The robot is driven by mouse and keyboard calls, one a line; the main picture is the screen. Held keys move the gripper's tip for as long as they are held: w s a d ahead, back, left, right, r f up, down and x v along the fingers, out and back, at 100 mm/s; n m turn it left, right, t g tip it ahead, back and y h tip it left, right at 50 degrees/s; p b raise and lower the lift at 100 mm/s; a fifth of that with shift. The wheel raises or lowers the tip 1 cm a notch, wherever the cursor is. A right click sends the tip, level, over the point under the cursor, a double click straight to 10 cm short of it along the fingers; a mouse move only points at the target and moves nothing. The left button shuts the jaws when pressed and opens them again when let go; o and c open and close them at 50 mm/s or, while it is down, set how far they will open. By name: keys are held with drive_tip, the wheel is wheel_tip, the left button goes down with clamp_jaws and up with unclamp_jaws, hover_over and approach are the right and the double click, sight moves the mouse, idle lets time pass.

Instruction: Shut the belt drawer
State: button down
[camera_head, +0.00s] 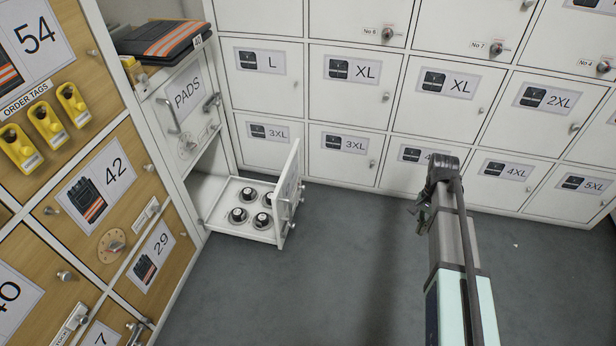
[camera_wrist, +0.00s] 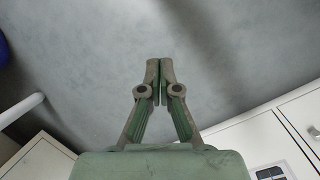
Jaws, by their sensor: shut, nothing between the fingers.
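The belt drawer (camera_head: 290,192) stands pulled out at the bottom of the white cabinet, below the PADS compartment. Several dark round coils with pale rims, which look like rolled belts (camera_head: 238,215), lie on its floor. Its white front panel faces right and has small knobs. My gripper (camera_wrist: 160,64) is shut and empty, with its fingertips together over grey floor in the wrist view. In the head view my arm rises at the right of centre, well to the right of the drawer and apart from it; the fingertips cannot be made out there. The drawer is not recognisable in the wrist view.
A wall of white lockers (camera_head: 347,85) with size labels runs along the back. Wooden lockers (camera_head: 105,180) with yellow order tags (camera_head: 48,125) stand at the left. The PADS door (camera_head: 187,95) is above the drawer. Grey floor (camera_head: 330,270) is clear between drawer and arm.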

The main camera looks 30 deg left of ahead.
drive_tip(key=a+f+g+y, duration=0.2)
drive_tip(key=a+f+y, duration=0.3)
drive_tip(key=a, duration=0.7)
drive_tip(key=m+t+y, duration=0.1)
drive_tip(key=m+y, duration=0.9)
drive_tip(key=y, duration=0.3)
approach(286, 176)
drive_tip(key=b+x, duration=0.1)
drive_tip(key=x, duration=0.1)
drive_tip(key=b+x, duration=0.3)
drive_tip(key=x, duration=0.1)
drive_tip(key=shift+s, duration=0.35)
drive_tip(key=shift+s+a+r+b, duration=0.1)
drive_tip(key=shift+a+r+b, duration=0.1)
drive_tip(key=shift+a+b, duration=0.25)
drive_tip(key=shift+a, duration=0.1)
